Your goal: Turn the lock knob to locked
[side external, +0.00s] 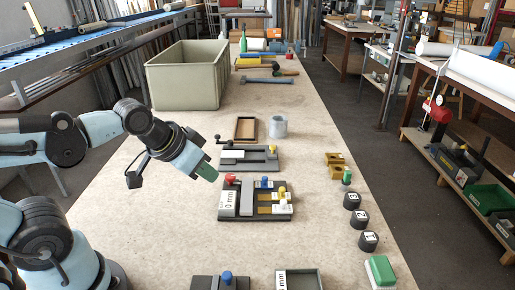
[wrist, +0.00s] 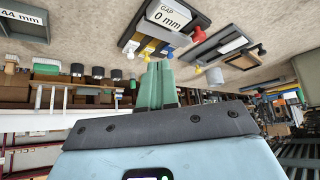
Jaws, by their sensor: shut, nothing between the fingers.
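The dark board labelled 0 mm (side external: 228,203) lies on the bench and carries a red knob (side external: 230,180), a blue knob (side external: 264,182) and a yellow knob (side external: 282,194). No lettering shows which knob is the lock knob or its setting. In the wrist view the same board (wrist: 188,22) is at the top, with the red knob (wrist: 200,36) at its edge. My gripper (side external: 209,174) is shut and empty, its green fingers pointing down just above and left of the red knob, apparently apart from it. The fingers also show in the wrist view (wrist: 157,70).
A second dark board (side external: 248,164) with a black-tipped lever lies just behind. A brown tray (side external: 245,129), a grey cup (side external: 278,127) and a large bin (side external: 187,80) stand farther back. Black numbered blocks (side external: 360,220) line the right. Bench between boards and blocks is partly clear.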

